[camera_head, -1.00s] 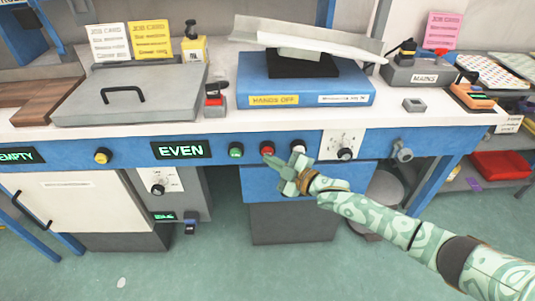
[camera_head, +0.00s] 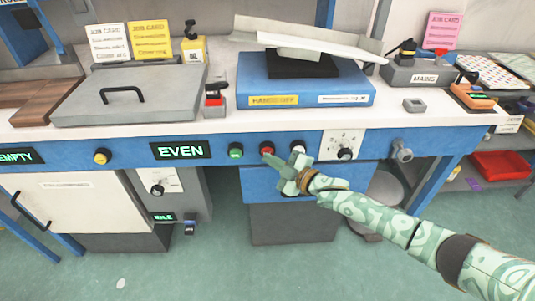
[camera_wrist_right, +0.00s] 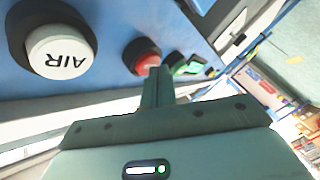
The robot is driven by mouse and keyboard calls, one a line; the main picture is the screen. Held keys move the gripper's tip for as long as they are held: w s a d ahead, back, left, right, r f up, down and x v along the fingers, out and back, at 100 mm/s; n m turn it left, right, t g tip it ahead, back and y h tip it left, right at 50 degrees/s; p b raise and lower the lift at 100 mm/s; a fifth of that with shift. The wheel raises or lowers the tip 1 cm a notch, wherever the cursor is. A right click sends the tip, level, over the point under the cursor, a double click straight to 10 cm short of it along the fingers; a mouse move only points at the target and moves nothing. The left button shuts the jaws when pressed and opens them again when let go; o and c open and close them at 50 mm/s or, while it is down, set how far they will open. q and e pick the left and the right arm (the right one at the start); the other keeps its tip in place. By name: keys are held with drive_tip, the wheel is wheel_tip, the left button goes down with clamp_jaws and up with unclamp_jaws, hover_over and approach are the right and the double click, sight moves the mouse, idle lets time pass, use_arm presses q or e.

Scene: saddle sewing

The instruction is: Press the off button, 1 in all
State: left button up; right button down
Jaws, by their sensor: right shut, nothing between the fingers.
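A red button (camera_head: 267,148) sits on the blue front panel (camera_head: 370,143) of the bench, between a green button (camera_head: 236,150) and a white button (camera_head: 298,147). My right gripper (camera_head: 270,160) is shut and empty, its fingertips at the lower edge of the red button. In the right wrist view the red button (camera_wrist_right: 142,57) is partly covered by the shut fingers (camera_wrist_right: 157,80); I cannot tell whether they touch it. The white button reads AIR in the right wrist view (camera_wrist_right: 62,53). No OFF lettering is legible. My left gripper is not in view.
A lit EVEN display (camera_head: 181,150) and a yellow button (camera_head: 102,156) are further left on the panel. A dial (camera_head: 344,153) and a grey knob (camera_head: 402,152) are to the right. The floor in front is clear.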

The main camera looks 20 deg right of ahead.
use_arm(q)
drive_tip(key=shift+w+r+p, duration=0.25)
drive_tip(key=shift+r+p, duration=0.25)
drive_tip(key=shift+p, duration=0.05)
use_arm(e)
drive_tip(key=shift+s+a, duration=0.2)
drive_tip(key=shift+s, duration=0.6)
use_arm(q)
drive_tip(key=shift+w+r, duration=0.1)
use_arm(e)
drive_tip(key=shift+s, duration=0.1)
